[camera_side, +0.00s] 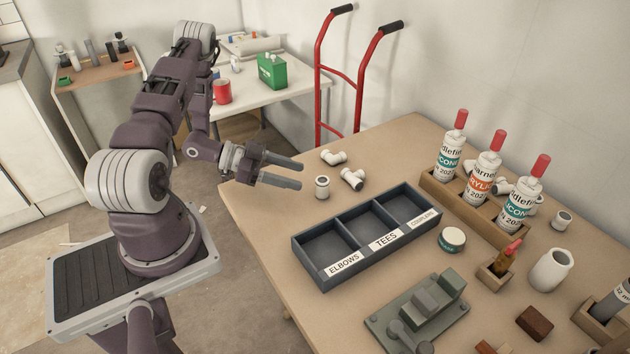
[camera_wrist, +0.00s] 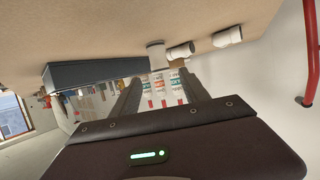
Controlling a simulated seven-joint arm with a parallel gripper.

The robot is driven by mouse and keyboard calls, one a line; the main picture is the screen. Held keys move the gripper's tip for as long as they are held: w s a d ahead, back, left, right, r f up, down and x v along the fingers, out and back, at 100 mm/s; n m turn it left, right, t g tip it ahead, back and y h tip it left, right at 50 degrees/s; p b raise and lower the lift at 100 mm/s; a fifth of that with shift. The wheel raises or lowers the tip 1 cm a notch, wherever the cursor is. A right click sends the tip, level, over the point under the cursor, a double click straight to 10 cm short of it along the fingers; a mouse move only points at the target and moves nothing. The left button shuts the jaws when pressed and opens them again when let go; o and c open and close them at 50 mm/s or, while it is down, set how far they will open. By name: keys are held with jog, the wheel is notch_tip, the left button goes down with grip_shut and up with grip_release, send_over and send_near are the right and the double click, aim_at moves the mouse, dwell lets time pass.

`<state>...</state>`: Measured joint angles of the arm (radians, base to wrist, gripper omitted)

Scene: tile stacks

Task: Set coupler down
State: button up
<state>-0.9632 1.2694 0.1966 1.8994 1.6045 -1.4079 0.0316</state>
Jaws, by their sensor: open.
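A short white coupler (camera_side: 322,186) stands upright on the wooden table, just beyond my gripper's tips and apart from them. It also seems to show in the wrist view (camera_wrist: 156,52). My gripper (camera_side: 299,174) is open and empty, held above the table's left edge with its fingers pointing right. A dark blue-grey tray (camera_side: 328,278) has three compartments labelled ELBOWS, TEES and COUPLERS. All three look empty. In the wrist view the tray (camera_wrist: 95,73) is at upper left.
A white tee (camera_side: 352,179) and elbow (camera_side: 333,157) lie close to the coupler. A wooden rack (camera_side: 452,205) with three bottles, a round tin (camera_side: 452,239) and a grey-green clamp device (camera_side: 420,312) lie around the tray. More white fittings lie behind the bottles.

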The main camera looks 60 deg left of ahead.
jog(key=v, duration=0.3)
jog(key=shift+a+r, duration=0.25)
jog(key=w+a+r+g+y, duration=0.1)
jog(key=w+a+r+y, duration=0.4)
jog(key=w+r+y, duration=0.35)
jog(key=w+d+r+n+y, duration=0.1)
jog(key=d+r+y, duration=0.1)
jog(key=r, duration=0.4)
jog(key=w+d+r+n+y, duration=0.1)
jog(key=w+r+n, duration=0.1)
jog(key=r, duration=0.5)
jog(key=s+d+r+n+g, duration=0.3)
jog(key=s+d+r, duration=0.4)
jog(key=s+d, duration=0.35)
jog(key=s+d+f+g+h, duration=0.1)
jog(key=s+d+g+h, duration=0.1)
jog(key=s+d, duration=1.1)
jog(key=s+h, duration=0.1)
jog(key=s, duration=0.1)
jog(key=shift+s+d+f+n+h, duration=0.3)
jog(key=shift+s+f+n+h, duration=0.05)
jog(key=shift+n, duration=0.05)
